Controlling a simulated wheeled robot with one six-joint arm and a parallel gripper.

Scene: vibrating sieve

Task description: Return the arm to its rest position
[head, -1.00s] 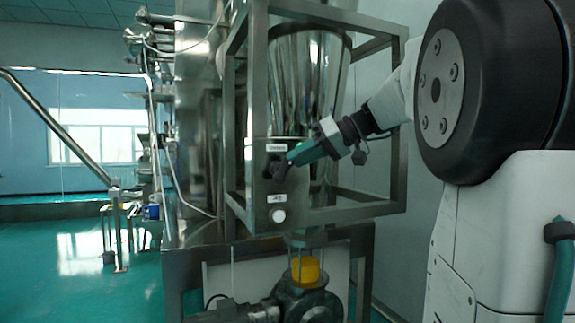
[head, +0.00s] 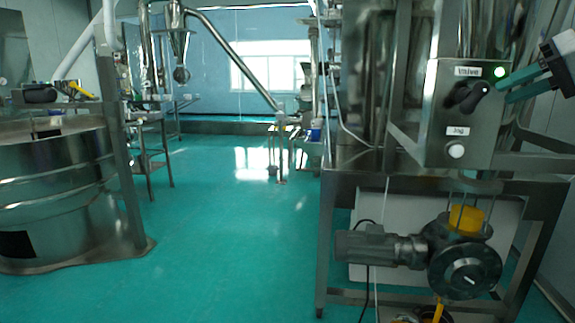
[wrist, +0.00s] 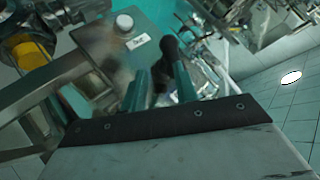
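My gripper (head: 508,93), with green fingers, is at the right edge of the head view, just right of the black knob (head: 470,97) on the steel control box (head: 433,118). A small gap seems to separate them. A dark knob (wrist: 169,48) shows just beyond the right finger. Most of my arm is out of the head view.
A white button (head: 456,151) sits low on the box. A steel frame (head: 338,185) and a motor with a yellow fitting (head: 467,219) stand below it. A round steel sieve (head: 58,180) stands at left. The green floor (head: 225,240) between is clear.

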